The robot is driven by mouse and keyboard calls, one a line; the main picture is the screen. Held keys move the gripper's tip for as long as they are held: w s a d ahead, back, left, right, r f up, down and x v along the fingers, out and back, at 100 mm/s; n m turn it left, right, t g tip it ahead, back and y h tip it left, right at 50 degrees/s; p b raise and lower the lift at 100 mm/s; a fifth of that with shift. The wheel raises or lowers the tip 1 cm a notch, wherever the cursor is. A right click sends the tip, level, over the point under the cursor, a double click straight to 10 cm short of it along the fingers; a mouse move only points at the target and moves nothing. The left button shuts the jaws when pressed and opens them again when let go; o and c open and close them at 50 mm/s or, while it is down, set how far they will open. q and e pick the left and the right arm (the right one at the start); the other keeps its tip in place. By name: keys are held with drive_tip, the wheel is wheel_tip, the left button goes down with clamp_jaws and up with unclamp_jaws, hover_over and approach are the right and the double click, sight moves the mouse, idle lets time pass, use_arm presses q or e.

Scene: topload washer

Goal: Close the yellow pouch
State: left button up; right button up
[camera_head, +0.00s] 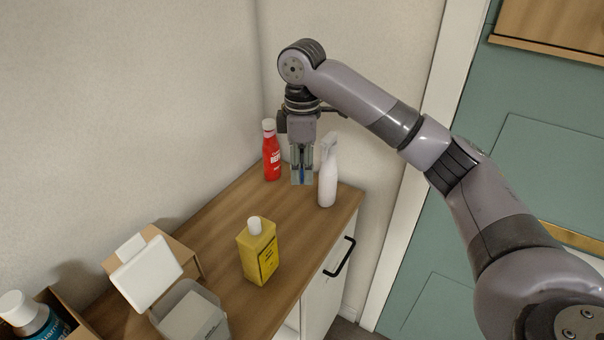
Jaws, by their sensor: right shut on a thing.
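The yellow pouch (258,253) stands upright on the wooden top. It has dark print on its front, and a white cap (254,226) sits at its top. My right gripper (302,178) points down above the far end of the wooden top, beyond the pouch and apart from it. Its fingers are close together on a thin blue thing (302,165), mostly hidden between them; I cannot tell what it is. My left gripper is not in view.
A red bottle (271,155) stands left of my right gripper and a white spray bottle (327,180) close on its right. A box with a white lid (148,273), a grey container (190,318) and a white-capped bottle (30,313) are at the near left. Bare wood (225,215) lies around the pouch.

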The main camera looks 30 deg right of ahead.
idle(0.4)
drive_tip(key=s+a+f+m, duration=0.4)
drive_tip(key=s+m, duration=0.2)
drive_tip(key=s, duration=0.3)
drive_tip(key=s+a+f+m, duration=0.4)
drive_tip(key=s+m, duration=0.2)
drive_tip(key=s, duration=0.3)
drive_tip(key=shift+a+f, duration=0.15)
drive_tip(key=shift+f, duration=0.2)
